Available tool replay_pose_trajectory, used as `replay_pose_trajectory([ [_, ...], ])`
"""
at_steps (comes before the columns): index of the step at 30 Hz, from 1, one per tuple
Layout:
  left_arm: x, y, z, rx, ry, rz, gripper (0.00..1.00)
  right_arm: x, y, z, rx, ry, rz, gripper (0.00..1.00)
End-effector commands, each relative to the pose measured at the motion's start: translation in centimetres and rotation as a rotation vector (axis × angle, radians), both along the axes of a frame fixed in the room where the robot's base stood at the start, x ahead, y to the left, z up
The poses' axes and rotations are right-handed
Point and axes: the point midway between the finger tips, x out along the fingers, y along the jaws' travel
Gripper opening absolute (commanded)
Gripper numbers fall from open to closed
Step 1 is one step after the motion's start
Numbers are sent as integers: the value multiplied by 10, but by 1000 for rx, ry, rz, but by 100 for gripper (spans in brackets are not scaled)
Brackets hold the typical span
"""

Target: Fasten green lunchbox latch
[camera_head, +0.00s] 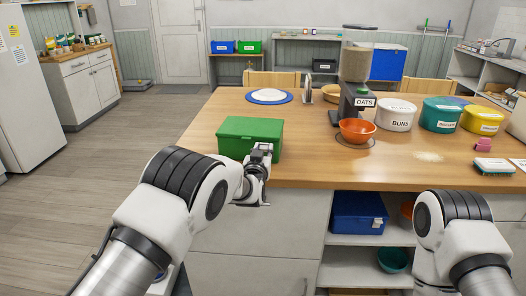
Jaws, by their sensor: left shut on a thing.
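The green lunchbox (240,127) stands on the near left edge of the wooden counter with its lid down. My left gripper (262,153) is at the front right of the lunchbox, against its front face. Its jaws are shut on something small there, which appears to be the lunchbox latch. The gripper covers the latch, so whether the latch is fastened cannot be seen. My right arm stands at the lower right, and its gripper is not in view.
The wooden counter (310,165) has free room right of the lunchbox. An orange bowl (357,130) sits under the oats dispenser (352,95). Labelled tubs stand further right. A plate (268,97) lies behind the lunchbox. A blue box (352,215) is on the shelf below.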

Motion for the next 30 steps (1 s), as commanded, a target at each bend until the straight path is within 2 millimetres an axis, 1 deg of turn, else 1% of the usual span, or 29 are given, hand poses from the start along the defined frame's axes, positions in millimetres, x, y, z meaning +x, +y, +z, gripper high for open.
replay_pose_trajectory([
  [2, 1, 0, 4, 2, 22, 1, 0, 0, 0, 6, 0, 0, 0, 40],
  [6, 5, 0, 13, 12, 126, 1, 0, 0, 0, 23, 0, 0, 0, 40],
  [9, 7, 0, 13, 19, 202, 2, 0, 0, 0, 31, 0, 0, 0, 40],
  [13, 8, 0, 11, 23, 247, 0, 0, 0, 0, 32, 0, 0, 0, 40],
  [20, 8, 0, 9, 23, 249, 0, 0, 0, 0, 31, 0, 0, 0, 40],
  [21, 8, -1, 9, 23, 249, 0, 41, 0, 0, 30, 0, 0, 0, 40],
  [22, 8, -1, 9, 23, 249, 0, 52, 0, 0, 30, 0, 0, 0, 40],
  [23, 8, -1, 9, 23, 248, 0, 56, 0, 0, 30, 0, 0, 0, 40],
  [30, 8, -1, 10, 23, 247, 0, 56, 0, 0, 31, 0, 0, 0, 40],
])
